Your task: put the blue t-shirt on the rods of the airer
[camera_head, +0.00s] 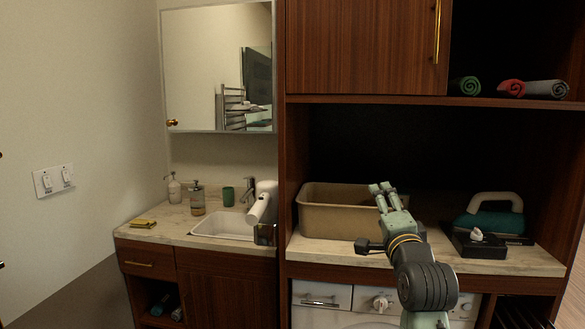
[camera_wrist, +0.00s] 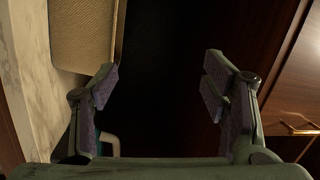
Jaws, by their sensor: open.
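I cannot make out a blue t-shirt in either view. A rack with several metal rods (camera_head: 232,108) shows only as a reflection in the mirror; I cannot tell whether it is the airer. My gripper (camera_head: 382,187) is raised over the counter, in front of the right part of a beige basket. In the wrist view my gripper (camera_wrist: 160,85) has its fingers wide apart with nothing between them. The basket (camera_head: 340,218) also shows at the upper left of the wrist view (camera_wrist: 86,32); the inside of the basket is mostly hidden.
A teal iron (camera_head: 490,222) and a black box (camera_head: 472,246) stand right of my gripper. Rolled towels (camera_head: 546,89) lie on the shelf above. A sink (camera_head: 222,225) with bottles and a green cup (camera_head: 228,197) is at the left. A cabinet hangs above the niche.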

